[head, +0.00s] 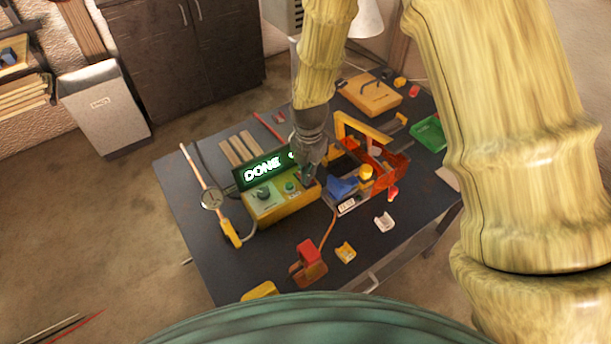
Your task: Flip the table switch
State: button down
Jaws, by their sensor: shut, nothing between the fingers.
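A yellow switch box (283,208) stands on the dark table (193,217). Its top carries a dark knob (263,193) and a green button (290,186). Behind these a green display (263,171) reads "DONE", with its right end hidden by my gripper. My gripper (309,178) points down at the right end of the box, shut and empty. Its tips cover that part of the box top, so I cannot tell a switch there, its position, or whether the tips touch it.
An orange-red tool carrier (393,164) with blue and yellow items stands close right of my gripper. A round gauge with a yellow-handled cable (231,233) lies left of the box. Red and yellow pieces (309,262) lie at the front. A yellow case (369,95) is at the back.

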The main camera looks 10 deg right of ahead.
jog(key=shift+f, duration=0.6)
dwell(0.4)
jog(key=shift+r+p, duration=2.4)
jog(key=shift+r, duration=1.15)
